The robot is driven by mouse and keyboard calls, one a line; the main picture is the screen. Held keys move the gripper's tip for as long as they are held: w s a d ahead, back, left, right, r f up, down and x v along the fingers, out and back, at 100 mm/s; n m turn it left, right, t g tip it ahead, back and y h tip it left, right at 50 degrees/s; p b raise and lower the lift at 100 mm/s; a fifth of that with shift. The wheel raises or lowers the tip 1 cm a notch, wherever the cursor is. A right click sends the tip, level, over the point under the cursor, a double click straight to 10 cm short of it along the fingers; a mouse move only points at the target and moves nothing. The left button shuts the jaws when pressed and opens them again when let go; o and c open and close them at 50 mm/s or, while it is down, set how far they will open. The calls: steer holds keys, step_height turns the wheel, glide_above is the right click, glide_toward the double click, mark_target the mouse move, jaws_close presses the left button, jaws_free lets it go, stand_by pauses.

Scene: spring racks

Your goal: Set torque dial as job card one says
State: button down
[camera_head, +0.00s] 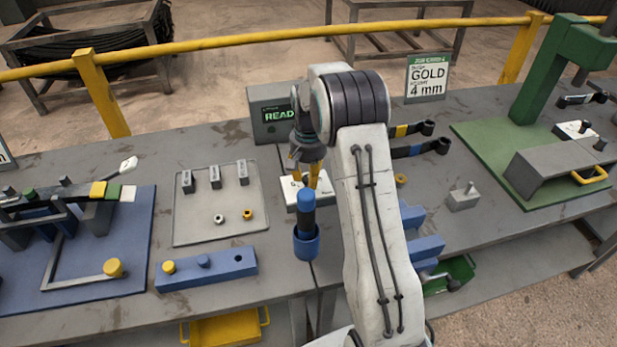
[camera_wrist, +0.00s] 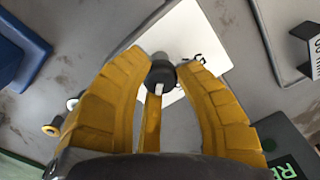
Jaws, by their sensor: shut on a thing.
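My gripper (camera_head: 307,180) reaches down at the middle of the bench, over a small white box (camera_head: 288,187). In the wrist view its yellow fingers (camera_wrist: 162,75) are shut on a dark round dial knob (camera_wrist: 160,79) with a white mark on its side. The knob stands on the white plate (camera_wrist: 190,40); its scale marks are mostly hidden or too small to read. A job card (camera_head: 427,77) at the back right reads "GOLD" and "4 mm"; its number is unclear. Another card (camera_head: 4,157) is cut off at the left edge, unreadable.
A blue-handled tool (camera_head: 306,202) stands in a blue cup in front of the box. A grey display (camera_head: 270,128) showing green "READ" stands behind. A parts tray (camera_head: 215,210) and blue block (camera_head: 205,270) lie left; a green press (camera_head: 540,100) stands right.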

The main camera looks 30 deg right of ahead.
mark_target(308, 177)
steer(key=shift+s+f, duration=0.1)
steer(key=shift+f, duration=0.05)
stand_by(0.3)
steer(key=c, duration=0.9)
jaws_free()
steer(key=shift+o, duration=0.2)
step_height(308, 177, up, 12)
